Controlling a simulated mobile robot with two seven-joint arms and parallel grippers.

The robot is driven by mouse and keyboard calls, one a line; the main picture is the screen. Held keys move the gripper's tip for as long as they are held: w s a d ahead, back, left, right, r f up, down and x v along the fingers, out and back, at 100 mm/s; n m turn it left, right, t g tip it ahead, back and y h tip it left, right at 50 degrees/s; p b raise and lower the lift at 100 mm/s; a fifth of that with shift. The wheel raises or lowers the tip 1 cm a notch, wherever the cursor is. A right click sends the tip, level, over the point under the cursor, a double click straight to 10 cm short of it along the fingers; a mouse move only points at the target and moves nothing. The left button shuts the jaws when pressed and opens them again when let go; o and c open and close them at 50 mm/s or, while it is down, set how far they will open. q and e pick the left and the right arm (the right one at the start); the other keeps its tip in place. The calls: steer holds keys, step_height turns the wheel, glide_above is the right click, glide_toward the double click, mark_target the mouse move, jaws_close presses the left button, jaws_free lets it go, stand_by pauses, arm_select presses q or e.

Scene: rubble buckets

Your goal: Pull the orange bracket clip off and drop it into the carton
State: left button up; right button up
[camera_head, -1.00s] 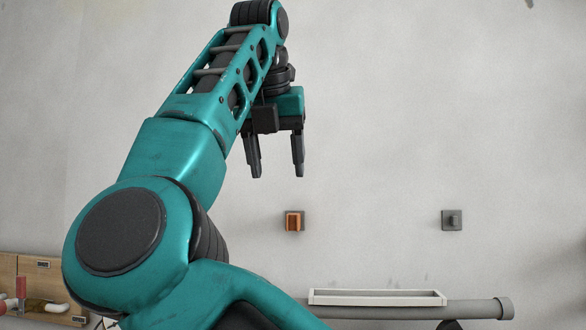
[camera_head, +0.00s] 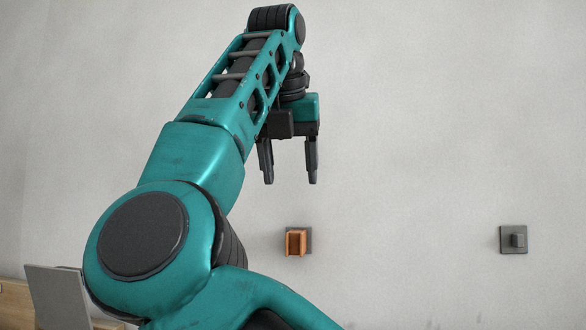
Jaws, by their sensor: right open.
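The orange bracket clip (camera_head: 296,243) sits on a dark square plate on the pale wall, near the middle of the head view. My right gripper (camera_head: 290,181) hangs above it with its fingers pointing down. Its two dark fingers are apart, with nothing between them and a clear gap of wall between them and the clip. My left gripper is not in view. I cannot make out the carton in the current view.
A grey wall mount (camera_head: 513,240) with a small knob is at the right, without an orange clip. A grey panel (camera_head: 58,297) stands at the lower left, beside a wooden edge (camera_head: 14,303). The wall between is bare.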

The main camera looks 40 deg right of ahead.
mark_target(296, 231)
steer(key=b+x, duration=0.1)
steer(key=x, duration=1)
steer(key=shift+f+b, duration=0.25)
steer(key=shift+b, duration=0.1)
steer(key=shift+w+d+f, duration=0.2)
steer(key=shift+d+f, duration=0.15)
steer(key=shift+f, duration=0.2)
jaws_close()
steer(key=shift+s+a, duration=0.1)
steer(key=shift+a, duration=0.1)
steer(key=shift+s+a+b, duration=0.75)
steer(key=shift+s+a, duration=0.05)
steer(key=shift+a, duration=0.2)
